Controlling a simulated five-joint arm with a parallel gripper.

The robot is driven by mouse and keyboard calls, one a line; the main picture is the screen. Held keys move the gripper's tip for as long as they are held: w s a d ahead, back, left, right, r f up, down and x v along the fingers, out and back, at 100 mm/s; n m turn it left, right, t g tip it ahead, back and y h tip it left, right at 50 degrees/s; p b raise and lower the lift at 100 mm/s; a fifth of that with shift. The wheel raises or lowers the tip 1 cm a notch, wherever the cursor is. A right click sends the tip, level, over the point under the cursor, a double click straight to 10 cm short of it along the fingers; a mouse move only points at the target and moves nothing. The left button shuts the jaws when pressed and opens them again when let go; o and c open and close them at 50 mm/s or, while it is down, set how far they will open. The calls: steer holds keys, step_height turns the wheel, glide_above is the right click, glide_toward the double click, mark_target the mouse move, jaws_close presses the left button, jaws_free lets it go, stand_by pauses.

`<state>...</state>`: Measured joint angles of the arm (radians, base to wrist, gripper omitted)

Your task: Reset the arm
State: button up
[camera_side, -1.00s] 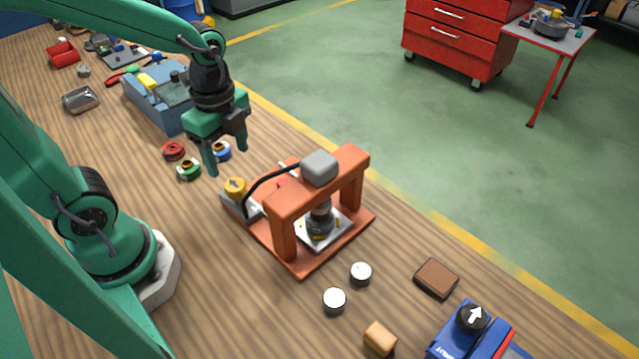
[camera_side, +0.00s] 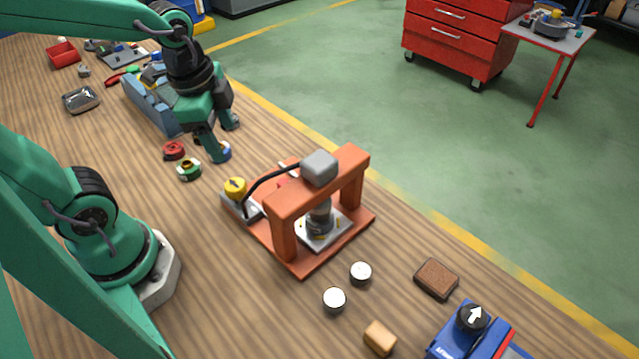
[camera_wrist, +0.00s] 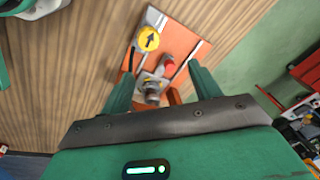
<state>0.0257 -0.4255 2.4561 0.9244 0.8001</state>
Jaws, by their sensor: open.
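My gripper (camera_side: 226,140) is open and empty in the side view, over the wooden bench near the small coloured caps. One finger hides part of the blue cap (camera_side: 222,151). In the wrist view my gripper (camera_wrist: 160,88) has its two green fingers spread apart. The orange press (camera_side: 318,215) stands to the right of my gripper, with a yellow arrow knob (camera_side: 235,188) at its left corner. A grey cylindrical piece (camera_side: 320,222) stands on the press plate under the arch.
Red (camera_side: 173,150) and green (camera_side: 189,169) caps lie left of my gripper. A blue-grey toolbox (camera_side: 150,104) is behind them. Two white-topped discs (camera_side: 334,300), a brown block (camera_side: 436,279) and a blue device (camera_side: 463,342) lie at front right.

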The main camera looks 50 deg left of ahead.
step_height(320, 180, up, 6)
steer(key=s+n+t, duration=0.1)
steer(key=n+t, duration=0.2)
steer(key=n, duration=0.6)
steer(key=shift+s+a, duration=0.3)
steer(key=shift+s, duration=0.05)
stand_by(1.6)
